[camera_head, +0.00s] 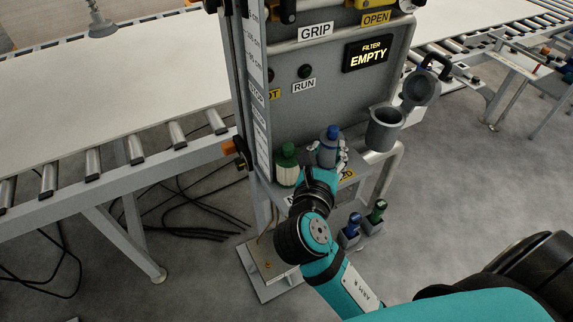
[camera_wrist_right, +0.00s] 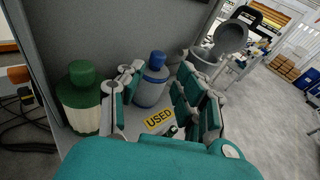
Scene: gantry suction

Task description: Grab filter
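A grey filter with a blue cap (camera_head: 328,147) stands upright on a small shelf of the grey machine; it also shows in the right wrist view (camera_wrist_right: 152,80). A cream filter with a green cap (camera_head: 287,165) stands to its left, seen also in the wrist view (camera_wrist_right: 80,98). My right gripper (camera_head: 340,157) is at the blue-capped filter, partly hidden by my own wrist. In the wrist view its fingers (camera_wrist_right: 160,85) are spread, with the blue-capped filter showing between them; I cannot tell whether they touch it. My left gripper is not in view.
A display (camera_head: 368,53) reads FILTER EMPTY. A grey cup-shaped housing (camera_head: 385,130) stands open with its lid (camera_head: 422,88) raised. A yellow USED label (camera_wrist_right: 159,119) is on the shelf. Blue (camera_head: 352,226) and green (camera_head: 377,211) items sit lower down. A conveyor (camera_head: 100,110) is left.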

